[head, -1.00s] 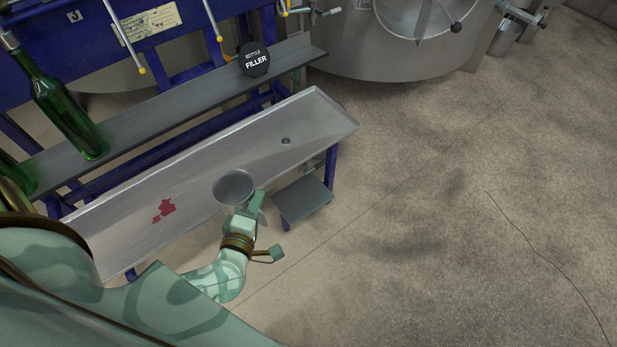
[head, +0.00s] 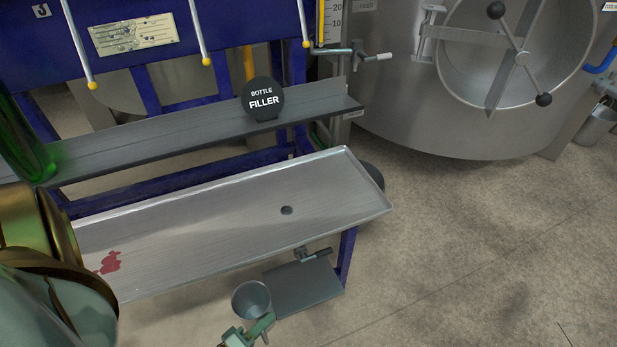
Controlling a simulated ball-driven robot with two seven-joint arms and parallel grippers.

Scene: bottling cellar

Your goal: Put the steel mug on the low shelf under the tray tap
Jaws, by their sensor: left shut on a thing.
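The steel mug (head: 251,301) is upright, open end up, at the bottom of the head view. My left gripper (head: 262,326) is shut on it at its near side. The mug is at the left edge of the low shelf (head: 303,287), a flat grey plate below the tray; I cannot tell its height against the shelf. The tray tap (head: 306,254) sticks out under the front edge of the steel tray (head: 210,205), above the shelf. My right gripper is not in view.
A red stain (head: 110,262) and a drain hole (head: 287,210) show on the tray. A blue leg (head: 347,255) stands right of the shelf. A green bottle (head: 22,140) and a round filler sign (head: 263,98) are behind. Open floor (head: 480,240) lies to the right.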

